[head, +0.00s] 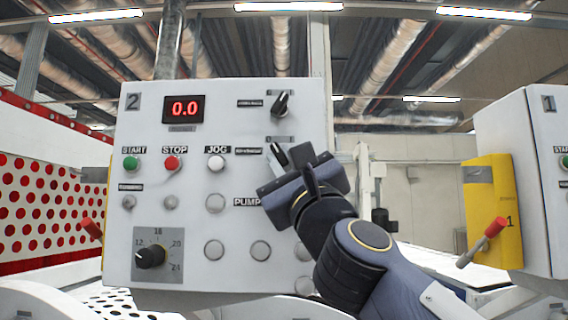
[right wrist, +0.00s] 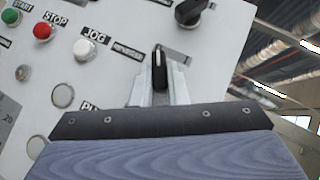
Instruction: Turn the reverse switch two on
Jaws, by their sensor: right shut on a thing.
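The control panel marked 2 (head: 190,120) faces me. On its right side, the reverse switch (head: 278,154) is a black rotary knob with a white pointer line, beside a small dark label. It also shows in the right wrist view (right wrist: 159,60), where its pointer stands nearly upright in that tilted picture. My right gripper (head: 290,158) reaches up from the lower right and is shut on this knob; in the right wrist view its pale fingers (right wrist: 159,88) sit on both sides of it. The gripper hides part of the switch in the head view. My left gripper is out of view.
Another black rotary switch (head: 281,104) is just above. Green start (head: 131,163), red stop (head: 172,163) and white jog (head: 216,163) buttons lie left. A dial (head: 150,256) is lower left. Panel 1 (head: 515,150) and a yellow box with a red-handled lever (head: 494,228) stand right.

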